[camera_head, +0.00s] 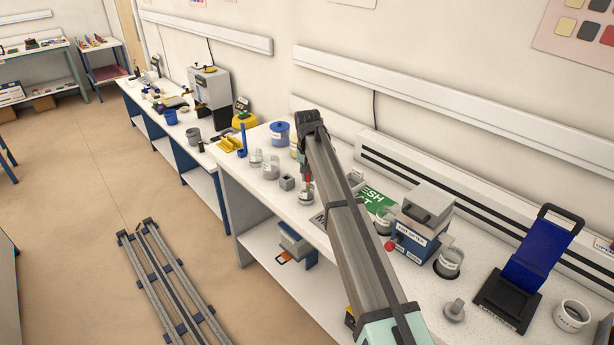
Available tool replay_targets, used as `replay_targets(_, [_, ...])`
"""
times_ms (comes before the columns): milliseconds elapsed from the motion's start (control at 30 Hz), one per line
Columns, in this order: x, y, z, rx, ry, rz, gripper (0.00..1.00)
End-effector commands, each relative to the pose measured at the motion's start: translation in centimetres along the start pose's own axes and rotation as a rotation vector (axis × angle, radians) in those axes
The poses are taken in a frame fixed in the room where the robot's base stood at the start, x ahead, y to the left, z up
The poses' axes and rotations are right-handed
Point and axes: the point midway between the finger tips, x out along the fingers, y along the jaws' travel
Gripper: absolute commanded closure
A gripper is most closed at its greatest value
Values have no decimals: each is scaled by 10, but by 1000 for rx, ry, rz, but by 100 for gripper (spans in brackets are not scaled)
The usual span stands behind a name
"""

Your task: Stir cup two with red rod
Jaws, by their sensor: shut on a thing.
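My gripper (306,161) points down beside the far end of my arm, over the long white bench. It is small and partly hidden by my arm; it is shut on a thin red rod (308,178). The rod hangs down over a small clear cup (306,198). Its lower end appears to be at or in this cup, but I cannot tell how deep. Two similar cups (270,168) and (256,158) stand to the left. Their labels are too small to read, so I cannot tell which is cup two.
A blue tub (279,132) and a yellow rack (229,144) are farther left.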

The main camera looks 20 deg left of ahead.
Motion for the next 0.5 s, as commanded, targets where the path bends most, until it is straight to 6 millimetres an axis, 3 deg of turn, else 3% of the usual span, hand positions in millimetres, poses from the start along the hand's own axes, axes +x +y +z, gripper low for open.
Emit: replay_targets(500, [0, -12, 0, 0, 0, 0, 100])
